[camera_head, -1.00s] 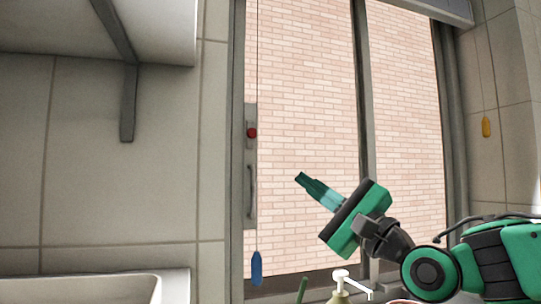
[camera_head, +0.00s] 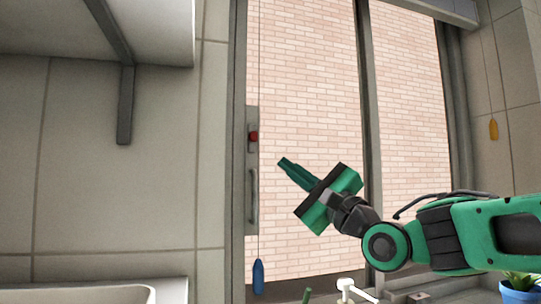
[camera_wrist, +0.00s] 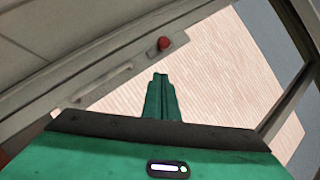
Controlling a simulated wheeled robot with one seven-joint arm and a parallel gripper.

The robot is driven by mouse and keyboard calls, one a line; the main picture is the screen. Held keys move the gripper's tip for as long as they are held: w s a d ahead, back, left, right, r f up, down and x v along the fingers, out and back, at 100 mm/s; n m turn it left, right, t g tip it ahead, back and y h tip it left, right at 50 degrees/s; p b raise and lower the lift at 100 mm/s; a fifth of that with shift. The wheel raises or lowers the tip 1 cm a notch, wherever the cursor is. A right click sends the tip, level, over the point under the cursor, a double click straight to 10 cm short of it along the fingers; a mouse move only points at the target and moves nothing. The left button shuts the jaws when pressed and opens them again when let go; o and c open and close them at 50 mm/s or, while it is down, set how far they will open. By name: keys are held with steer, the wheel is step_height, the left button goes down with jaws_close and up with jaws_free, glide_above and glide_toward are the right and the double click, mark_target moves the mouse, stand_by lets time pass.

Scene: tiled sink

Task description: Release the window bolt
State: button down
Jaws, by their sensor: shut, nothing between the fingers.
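The window bolt shows as a red knob (camera_head: 254,137) on a grey plate on the left window frame, above a grey pull handle (camera_head: 253,195). In the wrist view the red knob (camera_wrist: 164,43) lies just beyond my fingertips, with the handle (camera_wrist: 104,84) to its left. My gripper (camera_head: 284,164), green, is shut and empty. It points up and left, to the right of and a little below the knob, apart from it. In the wrist view my gripper (camera_wrist: 160,78) has its fingers together.
A blue cord pull (camera_head: 258,277) hangs below the handle, and a yellow one (camera_head: 493,129) hangs at the right wall. A soap dispenser (camera_head: 346,288) and a blue plant pot (camera_head: 520,293) stand below. A sink edge (camera_head: 100,291) is at bottom left. A shelf bracket (camera_head: 124,105) juts out upper left.

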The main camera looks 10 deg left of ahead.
mark_target(253, 137)
steer(key=a+r, duration=0.2)
steer(key=w+a+r, duration=0.1)
steer(key=a+r, duration=0.1)
steer(key=a, duration=0.1)
steer(key=shift+w+r, duration=0.15)
steer(key=shift+r, duration=0.1)
steer(key=shift+r, duration=2.1)
steer(key=shift+d+f, duration=0.1)
